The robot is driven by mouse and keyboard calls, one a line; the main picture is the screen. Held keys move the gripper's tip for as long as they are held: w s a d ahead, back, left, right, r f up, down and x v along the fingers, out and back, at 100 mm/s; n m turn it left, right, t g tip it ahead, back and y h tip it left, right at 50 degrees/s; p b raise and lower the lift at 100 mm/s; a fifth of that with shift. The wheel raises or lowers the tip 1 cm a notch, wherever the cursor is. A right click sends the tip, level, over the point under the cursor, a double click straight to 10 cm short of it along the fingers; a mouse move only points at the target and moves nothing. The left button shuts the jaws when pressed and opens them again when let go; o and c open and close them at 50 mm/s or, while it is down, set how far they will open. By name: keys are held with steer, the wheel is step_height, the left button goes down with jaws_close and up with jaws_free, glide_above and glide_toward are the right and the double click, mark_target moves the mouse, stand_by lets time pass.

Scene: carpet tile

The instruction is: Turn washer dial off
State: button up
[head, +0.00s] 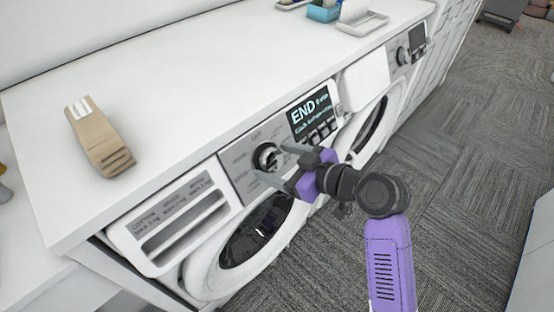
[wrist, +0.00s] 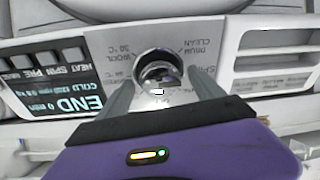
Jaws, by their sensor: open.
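The washer dial (head: 267,157) is a round silver and dark knob on the grey control panel of the nearer washer (head: 237,172). The washer's display (head: 312,116) reads "END". My gripper (head: 272,164) is open, with its two grey fingers reaching to either side of the dial. In the wrist view the dial (wrist: 160,72) sits between the fingertips (wrist: 160,85), close to both; I cannot tell whether they touch it. The view is upside down there, and the display (wrist: 60,85) shows at the left. The dial's exact pointer position is not clear.
A detergent drawer (head: 180,225) is left of the dial, and a round door (head: 257,232) is below. A second machine with its own dial (head: 402,54) stands farther right. A beige object (head: 100,140) lies on the white countertop (head: 200,80). Carpet floor (head: 460,150) is open at right.

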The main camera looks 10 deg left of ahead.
steer(key=shift+w+a, duration=0.1)
steer(key=shift+a, duration=0.1)
steer(key=shift+f, duration=0.1)
steer(key=c, duration=1.4)
